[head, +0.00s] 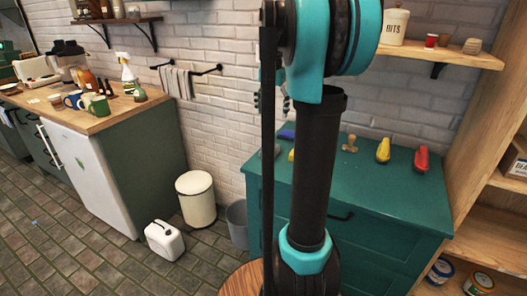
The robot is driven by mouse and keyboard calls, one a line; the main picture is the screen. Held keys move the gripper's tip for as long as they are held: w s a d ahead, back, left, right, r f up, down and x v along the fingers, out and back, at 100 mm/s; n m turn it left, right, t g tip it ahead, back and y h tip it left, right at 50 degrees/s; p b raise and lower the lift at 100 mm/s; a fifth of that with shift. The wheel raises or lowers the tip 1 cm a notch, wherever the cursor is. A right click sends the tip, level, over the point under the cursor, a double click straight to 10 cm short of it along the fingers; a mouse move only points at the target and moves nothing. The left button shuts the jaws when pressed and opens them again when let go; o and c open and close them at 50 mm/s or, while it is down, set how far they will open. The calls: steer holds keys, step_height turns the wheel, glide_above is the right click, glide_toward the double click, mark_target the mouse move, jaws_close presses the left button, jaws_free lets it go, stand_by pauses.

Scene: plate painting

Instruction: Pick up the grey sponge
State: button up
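I cannot make out a grey sponge in the head view. My own arm stands upright across the middle and hides part of the teal cabinet top (330,176) and the wall behind it. Small grey parts (257,101) show at the edges of my arm at mid-height and may belong to my gripper. The fingers are hidden, so I cannot see whether they are open or hold anything.
On the teal cabinet lie a blue item (287,134), a wooden stamp-like piece (350,144), a yellow item (383,150) and a red item (421,159). A wooden counter (100,117) with mugs and bottles stands left. A cream bin (196,200) and white canister (164,242) stand on the floor.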

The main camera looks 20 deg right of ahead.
glide_above(270, 148)
steer(key=f, duration=1)
steer(key=shift+w+d+f, duration=0.15)
steer(key=shift+w+d, duration=0.05)
steer(key=shift+s+a+f, duration=0.1)
steer(key=shift+f, duration=1.35)
steer(key=shift+a+f, duration=0.1)
steer(key=shift+f, duration=1.3)
steer(key=shift+c, duration=0.3)
steer(key=c, duration=1)
